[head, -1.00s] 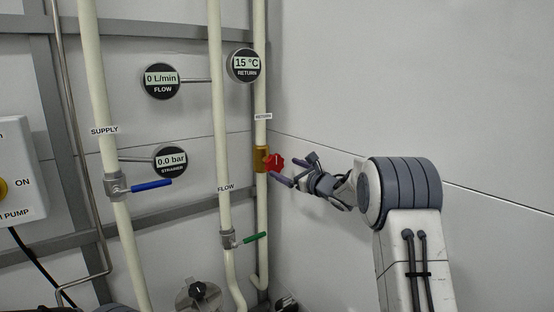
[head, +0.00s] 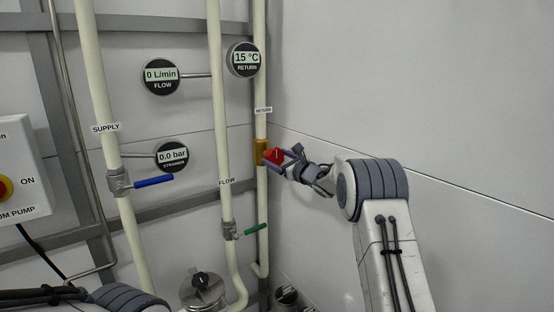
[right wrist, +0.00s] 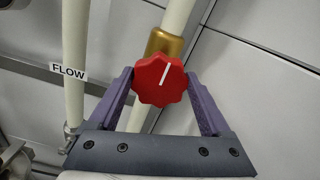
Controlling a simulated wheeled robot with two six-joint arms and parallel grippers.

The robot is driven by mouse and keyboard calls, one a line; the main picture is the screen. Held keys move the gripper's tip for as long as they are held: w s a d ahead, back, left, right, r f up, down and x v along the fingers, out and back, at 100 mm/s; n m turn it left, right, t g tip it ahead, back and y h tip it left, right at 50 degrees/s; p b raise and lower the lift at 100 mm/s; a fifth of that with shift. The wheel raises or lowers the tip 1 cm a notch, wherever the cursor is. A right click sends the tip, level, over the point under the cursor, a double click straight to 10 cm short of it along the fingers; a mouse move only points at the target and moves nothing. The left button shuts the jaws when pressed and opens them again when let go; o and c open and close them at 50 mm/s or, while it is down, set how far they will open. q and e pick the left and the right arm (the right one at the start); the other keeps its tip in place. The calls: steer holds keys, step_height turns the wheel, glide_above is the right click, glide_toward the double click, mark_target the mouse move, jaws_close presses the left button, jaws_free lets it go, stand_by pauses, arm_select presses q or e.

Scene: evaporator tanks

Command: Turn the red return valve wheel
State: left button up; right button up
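The red return valve wheel (head: 273,156) sits on a brass valve body (head: 260,152) on the return pipe in the head view. In the right wrist view the wheel (right wrist: 159,79) is lobed, with a white line tilted slightly right of upright. My right gripper (head: 284,157) is at the wheel. In the right wrist view its two purple fingers (right wrist: 160,88) are spread on either side of the wheel. A small gap seems to show at the left finger; I cannot tell whether the right finger touches. My left gripper is not in view; only part of my left arm shows at lower left.
The supply pipe has a blue lever (head: 153,181) and the flow pipe a green lever (head: 255,230). Gauges read 0 L/min (head: 161,77), 15 °C (head: 243,60) and 0.0 bar (head: 172,155). A pump box (head: 20,170) is at left. A bare wall (head: 420,80) fills the right.

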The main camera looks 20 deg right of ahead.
steer(key=shift+f+m+b, duration=0.2)
steer(key=shift+m+b, duration=0.4)
steer(key=shift+b, duration=0.5)
steer(key=shift+m+b, duration=0.7)
steer(key=shift+b, duration=0.1)
steer(key=shift+d+r+m+b, duration=0.1)
steer(key=shift+d+m+b, duration=0.05)
steer(key=shift+m+b, duration=0.8)
steer(key=shift+m, duration=1.15)
steer(key=o, duration=1.2)
steer(key=shift+r, duration=0.1)
